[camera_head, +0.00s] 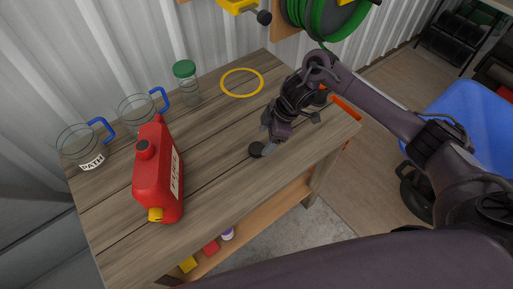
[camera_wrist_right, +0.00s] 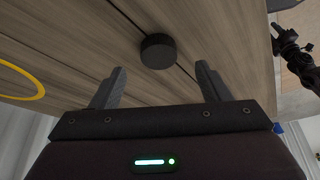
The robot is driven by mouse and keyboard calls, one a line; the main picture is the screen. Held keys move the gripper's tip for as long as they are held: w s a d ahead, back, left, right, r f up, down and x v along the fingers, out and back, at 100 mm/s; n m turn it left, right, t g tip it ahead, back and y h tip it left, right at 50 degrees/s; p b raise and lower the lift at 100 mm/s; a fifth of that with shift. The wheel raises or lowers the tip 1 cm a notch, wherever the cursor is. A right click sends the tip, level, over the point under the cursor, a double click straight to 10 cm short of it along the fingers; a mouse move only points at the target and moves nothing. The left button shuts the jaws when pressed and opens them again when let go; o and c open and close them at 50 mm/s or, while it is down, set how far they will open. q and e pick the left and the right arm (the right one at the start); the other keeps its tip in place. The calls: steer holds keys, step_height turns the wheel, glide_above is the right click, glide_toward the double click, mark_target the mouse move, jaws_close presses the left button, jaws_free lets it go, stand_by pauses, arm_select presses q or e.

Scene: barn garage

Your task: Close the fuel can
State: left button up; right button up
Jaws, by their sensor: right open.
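The red fuel can (camera_head: 157,185) stands on the left part of the wooden table, with a yellow piece (camera_head: 155,214) low at its front. A dark round part (camera_head: 145,149) shows on its upper side; I cannot tell whether it is an opening or a cap. A black round cap (camera_head: 256,149) lies on the table to the right of the can. My right gripper (camera_head: 265,136) is open just above and beside this cap. In the right wrist view the cap (camera_wrist_right: 157,50) lies just beyond the spread, empty fingers (camera_wrist_right: 161,78). My left gripper is not in view.
Two clear jugs with blue handles (camera_head: 83,148) (camera_head: 140,108) and a green-lidded jar (camera_head: 186,84) stand behind the can. A yellow ring (camera_head: 242,82) lies at the back of the table (camera_head: 215,185). The table between can and cap is clear.

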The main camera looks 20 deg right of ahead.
steer(key=p+x, duration=0.1)
steer(key=x, duration=0.4)
steer(key=shift+w+a, duration=0.1)
steer(key=shift+a, duration=0.05)
steer(key=c, duration=1)
steer(key=shift+r, duration=0.15)
steer(key=shift+c, duration=0.2)
step_height(320, 180, up, 10)
step_height(320, 180, up, 10)
steer(key=p, duration=0.2)
glide_above(257, 147)
steer(key=shift+s+d, duration=0.2)
steer(key=shift+d, duration=0.1)
